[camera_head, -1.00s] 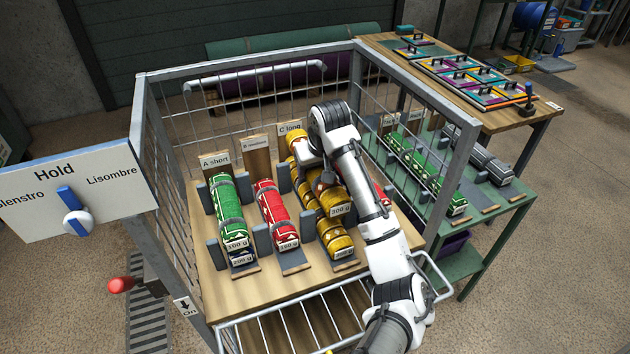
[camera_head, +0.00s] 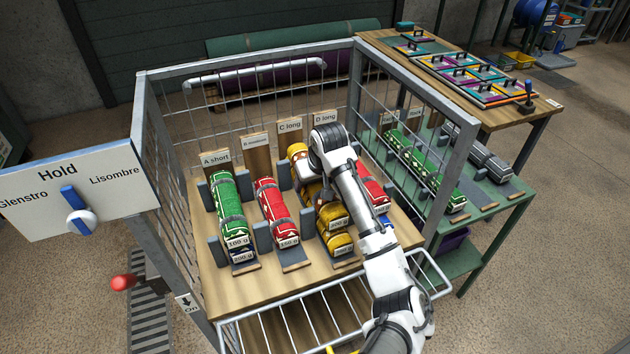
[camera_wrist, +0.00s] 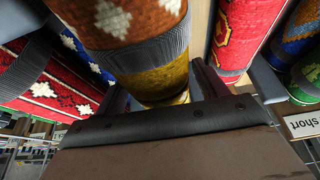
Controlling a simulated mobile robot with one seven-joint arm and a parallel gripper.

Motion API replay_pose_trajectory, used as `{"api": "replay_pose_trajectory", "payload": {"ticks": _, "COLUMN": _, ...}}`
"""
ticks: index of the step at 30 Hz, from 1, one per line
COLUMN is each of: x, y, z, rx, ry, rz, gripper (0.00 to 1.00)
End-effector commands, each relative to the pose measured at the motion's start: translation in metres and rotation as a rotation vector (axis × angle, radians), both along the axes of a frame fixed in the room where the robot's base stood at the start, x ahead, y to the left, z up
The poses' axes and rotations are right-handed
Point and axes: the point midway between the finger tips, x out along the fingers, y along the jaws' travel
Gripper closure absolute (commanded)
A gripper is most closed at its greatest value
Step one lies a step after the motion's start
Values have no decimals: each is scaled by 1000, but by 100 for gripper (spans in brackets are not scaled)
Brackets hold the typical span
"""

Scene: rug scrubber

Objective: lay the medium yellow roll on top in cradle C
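The medium yellow roll (camera_head: 333,212) lies along cradle C, directly above a longer yellow roll (camera_head: 339,243) in that cradle. I cannot tell whether the two touch all along. My gripper (camera_wrist: 158,78) has one finger on each side of the upper roll, near a grey band, and appears shut on it. In the wrist view the roll (camera_wrist: 160,82) shows yellow and orange-brown with white figures. My arm hides the fingers and part of the roll in the head view. Cradle C's sign (camera_head: 290,126) stands behind.
Cradle A holds a green roll (camera_head: 228,205) over a blue one; cradle B holds a red roll (camera_head: 275,208). A red roll (camera_head: 372,187) lies in cradle D, close to my arm. Mesh walls (camera_head: 415,115) enclose the cradles. A green shelf with more rolls is at right.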

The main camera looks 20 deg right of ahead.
Motion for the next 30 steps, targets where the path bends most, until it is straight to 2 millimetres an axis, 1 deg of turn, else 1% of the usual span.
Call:
{"api": "replay_pose_trajectory", "payload": {"ticks": 9, "x": 0, "y": 0, "z": 1, "rx": -1, "ry": 0, "rz": 0, "gripper": 22}}
{"api": "replay_pose_trajectory", "payload": {"ticks": 14, "x": -3, "y": 0, "z": 12, "rx": -2, "ry": -2, "rz": 1, "gripper": 22}}
{"api": "replay_pose_trajectory", "payload": {"ticks": 17, "x": -10, "y": 0, "z": 27, "rx": -2, "ry": -4, "rz": 2, "gripper": 22}}
{"api": "replay_pose_trajectory", "payload": {"ticks": 24, "x": -30, "y": -1, "z": 76, "rx": -1, "ry": -3, "rz": 1, "gripper": 22}}
{"api": "replay_pose_trajectory", "payload": {"ticks": 27, "x": -37, "y": -1, "z": 93, "rx": -2, "ry": -4, "rz": 2, "gripper": 22}}
{"api": "replay_pose_trajectory", "payload": {"ticks": 30, "x": -42, "y": -1, "z": 105, "rx": -1, "ry": -1, "rz": 1, "gripper": 22}}
